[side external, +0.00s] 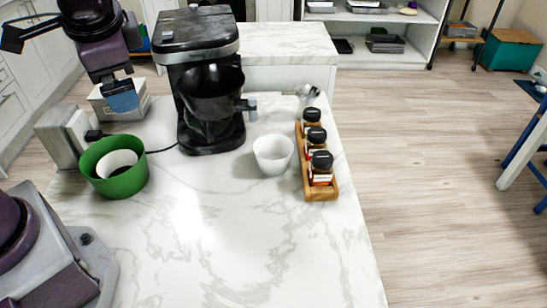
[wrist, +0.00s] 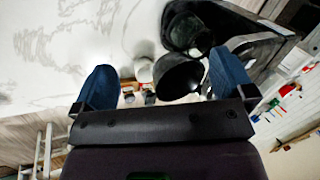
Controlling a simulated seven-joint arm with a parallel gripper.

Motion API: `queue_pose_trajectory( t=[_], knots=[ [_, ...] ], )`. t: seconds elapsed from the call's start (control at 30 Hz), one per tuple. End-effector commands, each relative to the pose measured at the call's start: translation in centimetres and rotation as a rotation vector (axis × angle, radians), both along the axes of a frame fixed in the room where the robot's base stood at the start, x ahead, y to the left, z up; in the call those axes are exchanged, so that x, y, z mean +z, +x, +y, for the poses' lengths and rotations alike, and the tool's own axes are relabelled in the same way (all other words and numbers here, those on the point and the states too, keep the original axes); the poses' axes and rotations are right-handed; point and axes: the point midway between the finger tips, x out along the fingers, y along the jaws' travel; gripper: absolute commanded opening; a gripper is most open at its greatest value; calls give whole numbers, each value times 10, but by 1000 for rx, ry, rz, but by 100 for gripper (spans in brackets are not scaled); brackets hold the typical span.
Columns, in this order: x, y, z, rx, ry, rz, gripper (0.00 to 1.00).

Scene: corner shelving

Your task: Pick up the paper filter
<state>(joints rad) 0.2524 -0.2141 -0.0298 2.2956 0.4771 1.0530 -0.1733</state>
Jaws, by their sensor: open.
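A white, thin-walled, open-topped cup shape (side external: 272,154), which looks like the paper filter, stands on the marble counter between the coffee machine and the spice rack. A small white round shape (wrist: 144,71) in the wrist view seems to be the same thing. Another white round piece (side external: 117,160) sits inside a green bowl (side external: 128,186) at the left; I cannot tell whether it is paper. My gripper (side external: 122,105) hangs above and behind the green bowl, left of the coffee machine. In the wrist view its blue fingers (wrist: 162,82) are wide apart with nothing held between them.
A black coffee machine (side external: 205,50) stands at the counter's back, between my gripper and the white cup shape. A wooden rack (side external: 322,193) of spice jars lies along the right edge. A pale box (side external: 65,138) stands behind the bowl. The front counter is clear.

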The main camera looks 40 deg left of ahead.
Motion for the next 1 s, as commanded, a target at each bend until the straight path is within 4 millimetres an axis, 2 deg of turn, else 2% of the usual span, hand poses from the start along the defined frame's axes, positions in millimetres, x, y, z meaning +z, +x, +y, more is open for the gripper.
queue_pose_trajectory(
  t=[0.03,0.17,0.3,0.4,0.53,0.6,0.9,1.0],
  knots=[
    [-10,13,-7,-56,83,49,100],
    [-32,43,-25,-192,296,116,100],
    [-62,75,-55,-357,522,143,100],
    [-88,94,-83,-486,676,133,100],
    [-125,110,-117,-653,855,105,100],
    [-146,115,-121,-749,968,119,100],
    [-239,125,-112,-1294,1578,289,100],
    [-260,124,-112,-1431,1713,318,100]
  ],
)
